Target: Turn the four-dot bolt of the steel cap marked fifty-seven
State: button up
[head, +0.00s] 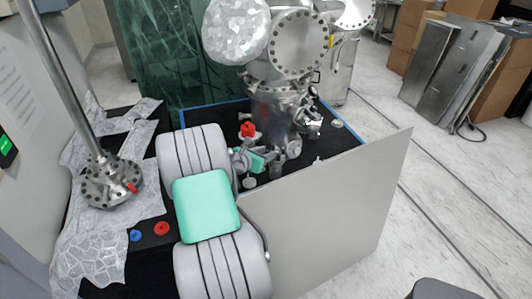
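A steel vacuum chamber (275,115) stands at the back centre. A round steel cap (298,44) with a ring of bolts faces me at its top. A second bolted steel cap (355,10) is partly cut off by the top edge. A bolted steel flange (112,183) sits at the foot of a tall steel rod on the left. I cannot read a fifty-seven on any of them, and the dots on the bolts are too small to make out.
A foil-wrapped round part (237,32) hangs beside the centre cap. A grey panel (325,225) borders the right side. Foil sheets (95,245) lie left. Open floor (455,200) is at the right.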

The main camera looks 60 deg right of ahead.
grip_shut()
dwell(0.3)
dwell(0.3)
